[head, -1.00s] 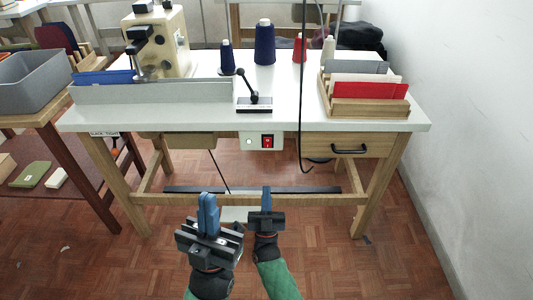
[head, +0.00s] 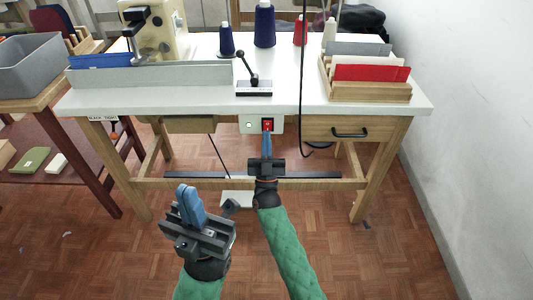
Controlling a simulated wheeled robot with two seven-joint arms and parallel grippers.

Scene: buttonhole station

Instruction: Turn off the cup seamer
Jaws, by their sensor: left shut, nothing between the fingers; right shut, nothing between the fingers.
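The switch box (head: 249,125) is a pale panel under the table's front edge, with a red rocker switch (head: 267,124) on its right and a small round light spot on its left. My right gripper (head: 266,141) is shut and empty, its blue fingertips just below the red switch in the picture; I cannot tell whether they touch it. My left gripper (head: 186,196) is shut and empty, low in front of the table. The cream sewing machine (head: 163,30) stands at the back left of the table. The lower part of the switch is partly behind my fingertips.
The white table (head: 200,97) carries a grey rail (head: 150,77), a small black lever (head: 252,70), thread cones (head: 264,25) and a wooden rack (head: 370,92) with red card. A black cable (head: 302,90) hangs right of the switch. A drawer (head: 355,128) is further right.

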